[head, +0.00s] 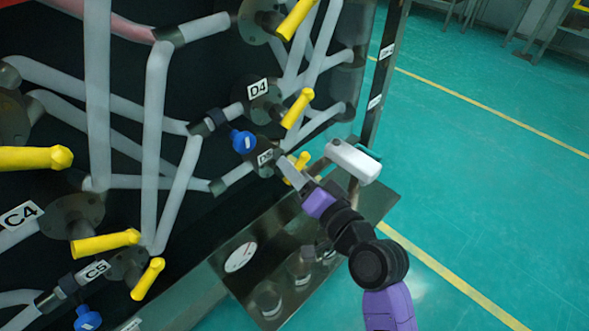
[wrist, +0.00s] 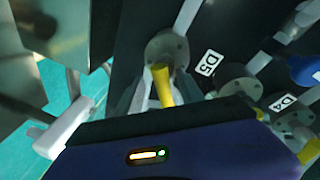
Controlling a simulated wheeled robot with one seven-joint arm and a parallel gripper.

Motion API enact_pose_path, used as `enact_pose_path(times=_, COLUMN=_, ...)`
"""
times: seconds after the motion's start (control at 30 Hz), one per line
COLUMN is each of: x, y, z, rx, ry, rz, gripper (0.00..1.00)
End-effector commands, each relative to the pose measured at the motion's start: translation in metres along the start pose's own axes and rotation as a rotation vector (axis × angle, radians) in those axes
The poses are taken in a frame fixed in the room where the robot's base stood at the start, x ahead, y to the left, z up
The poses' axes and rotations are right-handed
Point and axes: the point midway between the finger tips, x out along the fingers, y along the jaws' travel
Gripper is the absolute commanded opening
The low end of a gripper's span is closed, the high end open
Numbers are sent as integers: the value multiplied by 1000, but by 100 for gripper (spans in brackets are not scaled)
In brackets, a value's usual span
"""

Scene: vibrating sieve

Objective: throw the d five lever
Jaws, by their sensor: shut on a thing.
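The D5 lever is a yellow handle (head: 303,160) beside the D5 label (head: 265,157) on the pipe panel. In the wrist view the lever (wrist: 162,86) stands out from a round grey flange (wrist: 166,50), with the D5 label to its right. My gripper (head: 291,168) has reached it, and its fingers are on either side of the handle, shut on it. In the head view the fingers partly hide the lever.
The yellow D4 lever (head: 298,108) is just above, and a blue knob (head: 243,141) is to the left. A white box-like handle (head: 353,161) is close on the right. A metal shelf (head: 235,286) with jars lies below. Open green floor is at the right.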

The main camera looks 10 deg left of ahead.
Motion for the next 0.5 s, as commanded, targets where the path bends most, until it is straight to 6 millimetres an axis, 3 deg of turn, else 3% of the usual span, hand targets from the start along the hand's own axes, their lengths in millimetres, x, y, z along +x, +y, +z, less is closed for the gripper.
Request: enact_pose_path(times=0.5, x=1, y=-2, z=0, rx=1, ry=-2, rz=-4, gripper=40)
